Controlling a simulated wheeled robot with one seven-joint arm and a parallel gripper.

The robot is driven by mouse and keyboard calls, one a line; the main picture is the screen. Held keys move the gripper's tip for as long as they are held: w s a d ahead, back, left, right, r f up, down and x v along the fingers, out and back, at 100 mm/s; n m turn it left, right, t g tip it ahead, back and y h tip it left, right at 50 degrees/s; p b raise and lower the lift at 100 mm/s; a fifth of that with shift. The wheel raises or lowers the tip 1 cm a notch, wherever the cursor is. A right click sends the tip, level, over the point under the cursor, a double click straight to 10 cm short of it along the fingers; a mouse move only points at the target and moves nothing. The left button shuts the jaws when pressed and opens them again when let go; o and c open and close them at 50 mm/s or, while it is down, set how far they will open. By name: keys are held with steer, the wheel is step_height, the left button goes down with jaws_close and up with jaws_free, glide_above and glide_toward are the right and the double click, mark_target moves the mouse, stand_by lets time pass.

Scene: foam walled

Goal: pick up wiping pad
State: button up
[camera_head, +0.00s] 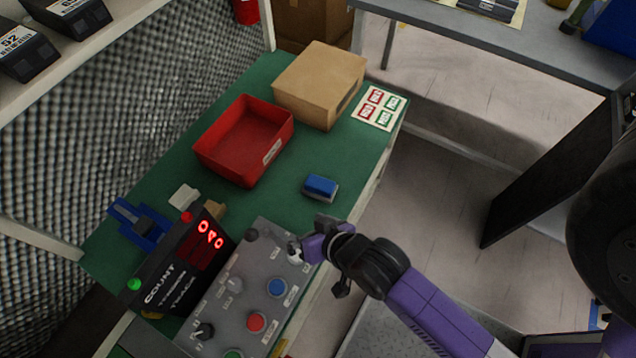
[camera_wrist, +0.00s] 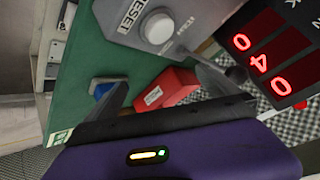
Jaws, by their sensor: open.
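The wiping pad (camera_head: 320,186) is a small block with a blue top and a pale grey underside. It lies on the green bench top (camera_head: 345,150) near its right edge, in front of the red bin. My gripper (camera_head: 305,243) is over the grey control panel, nearer the camera than the pad and apart from it. In the wrist view my gripper (camera_wrist: 165,88) has its two dark fingers spread, with nothing held between them. The pad's blue top (camera_wrist: 102,88) shows there beside the left finger, which partly hides it.
A red bin (camera_head: 207,158) and a cardboard box (camera_head: 318,72) stand behind the pad. The control panel (camera_head: 233,285) with buttons and a black counter display (camera_head: 168,262) fill the near bench. A label sheet (camera_head: 379,108) lies at the right edge. Bench around the pad is clear.

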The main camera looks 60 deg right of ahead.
mark_target(320, 183)
steer(key=w+d+f+m+g, duration=0.1)
steer(key=w, duration=0.1)
steer(key=w+d+f+m+g, duration=0.1)
steer(key=d, duration=0.1)
steer(key=shift+w+f, duration=0.15)
steer(key=shift+w, duration=0.2)
steer(key=d+g, duration=0.1)
steer(key=w+d+m, duration=0.1)
steer(key=w+d+f+m+g+p, duration=0.1)
steer(key=d, duration=0.1)
steer(key=shift+g, duration=0.3)
steer(key=d+m+g, duration=0.1)
steer(key=d, duration=0.1)
steer(key=d+r+m+g, duration=0.1)
steer(key=d+g, duration=0.1)
steer(key=s+d+r+m+g, duration=0.1)
steer(key=d+m, duration=0.1)
steer(key=d, duration=0.1)
steer(key=shift+s+d+r+g+p, duration=0.1)
steer(key=shift+r+g+p, duration=0.1)
steer(key=shift+g+p, duration=0.1)
steer(key=shift+s+d+f, duration=0.1)
steer(key=shift+f, duration=0.05)
steer(key=shift+d+f, duration=0.1)
steer(key=shift+f, duration=0.25)
steer(key=f, duration=0.4)
steer(key=d+f, duration=0.1)
steer(key=f, duration=0.1)
steer(key=shift+f+b, duration=0.3)
steer(key=c, duration=1.3)
